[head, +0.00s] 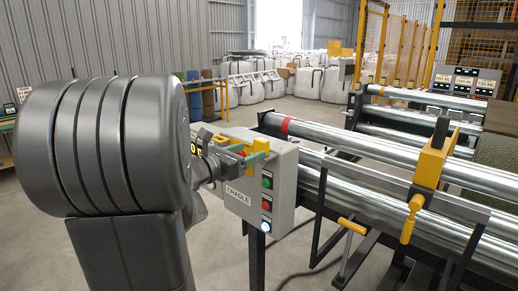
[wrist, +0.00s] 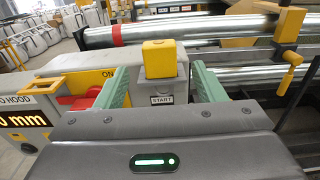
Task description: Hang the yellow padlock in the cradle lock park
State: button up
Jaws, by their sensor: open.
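The yellow padlock (wrist: 159,58) shows in the wrist view as a yellow block over a grey part, above a START label. It stands between the two green fingers of my gripper (wrist: 160,80), with visible gaps on both sides. My gripper (head: 245,149) is open at the top of the grey CRADLE control box (head: 273,161) in the head view. There the padlock (head: 261,145) is a small yellow patch by the fingers. I cannot make out its shackle or the lock park's peg.
A yellow switch housing with a red part (wrist: 78,101) and an ON label is left of the fingers. Steel rollers (head: 370,150) and a yellow clamp with a handle (head: 431,165) stand to the right. White bulk bags (head: 318,84) are far behind. Open floor lies behind the box.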

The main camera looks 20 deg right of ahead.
aim_at(258, 147)
jog(key=v, duration=0.6)
dwell(0.3)
jog(key=x, duration=1.4)
jog(key=shift+a+r+p, duration=0.1)
jog(key=shift+r+p, duration=0.15)
jog(key=shift+p, duration=0.15)
jog(key=shift+s, duration=0.1)
jog(key=shift+f, duration=0.1)
